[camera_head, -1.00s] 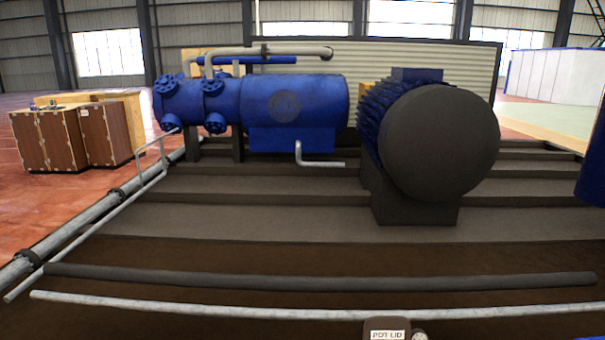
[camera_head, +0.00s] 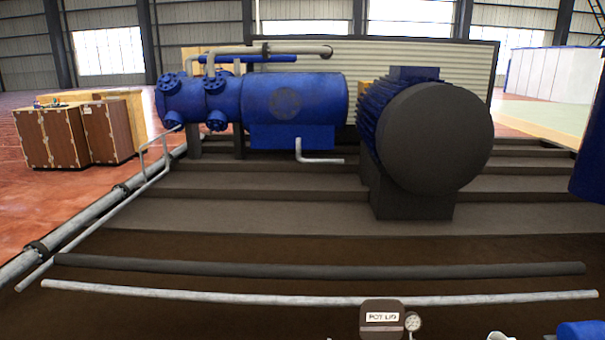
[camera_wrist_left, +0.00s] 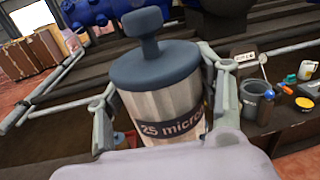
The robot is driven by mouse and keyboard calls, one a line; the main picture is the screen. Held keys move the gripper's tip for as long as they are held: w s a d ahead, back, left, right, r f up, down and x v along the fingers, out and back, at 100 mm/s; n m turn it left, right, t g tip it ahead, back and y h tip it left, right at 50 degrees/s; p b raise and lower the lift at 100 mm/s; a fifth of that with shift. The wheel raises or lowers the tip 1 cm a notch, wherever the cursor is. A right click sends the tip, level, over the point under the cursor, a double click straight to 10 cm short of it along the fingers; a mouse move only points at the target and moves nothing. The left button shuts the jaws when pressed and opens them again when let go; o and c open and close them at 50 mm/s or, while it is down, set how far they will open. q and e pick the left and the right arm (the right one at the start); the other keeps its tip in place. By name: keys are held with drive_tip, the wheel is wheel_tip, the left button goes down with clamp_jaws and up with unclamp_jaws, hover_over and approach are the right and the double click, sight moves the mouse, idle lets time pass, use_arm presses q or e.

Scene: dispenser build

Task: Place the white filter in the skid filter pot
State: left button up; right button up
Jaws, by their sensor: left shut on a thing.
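My left gripper (camera_wrist_left: 165,108) is shut on a silver canister (camera_wrist_left: 158,104) with a dark blue-grey cap and knob. Its dark band reads "25 micro", the rest cut off. One finger lies on each side. This may be the filter, though its body looks metallic silver rather than plain white. A grey open pot (camera_wrist_left: 257,104) stands to the right of the canister and apart from it in the wrist view; it may be the filter pot, and its inside is too small to make out. A brown "POT LID" plate (camera_head: 382,319) shows at the head view's bottom edge. My right gripper is not in view.
A round gauge (camera_head: 413,322) sits beside the plate. A white object (camera_wrist_left: 307,69) and a small yellow-topped item (camera_wrist_left: 304,103) lie right of the grey pot. Two long pipes (camera_head: 300,298) cross in front. Blue tank (camera_head: 295,98) and motor (camera_head: 435,138) stand behind.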

use_arm(q)
drive_tip(key=shift+s+d+f+m+g+h, duration=0.15)
drive_tip(key=shift+s+d+f+m+h, duration=0.1)
drive_tip(key=shift+m+h, duration=0.4)
drive_tip(key=shift+s+d+f+m+g+h, duration=0.2)
drive_tip(key=shift+m+h, duration=0.25)
drive_tip(key=shift+h, duration=0.4)
drive_tip(key=shift+s+d+f+m+g+h, duration=0.15)
drive_tip(key=shift+s+f+m+g+h, duration=0.15)
drive_tip(key=shift+m+h, duration=0.35)
drive_tip(key=shift+s+d+f+m+g+h, duration=0.1)
drive_tip(key=shift+s+m+g+h, duration=0.2)
drive_tip(key=shift+h, duration=0.65)
drive_tip(key=shift+f+m+g+h, duration=0.15)
drive_tip(key=shift+m+g+h, duration=0.2)
drive_tip(key=shift+h, duration=0.05)
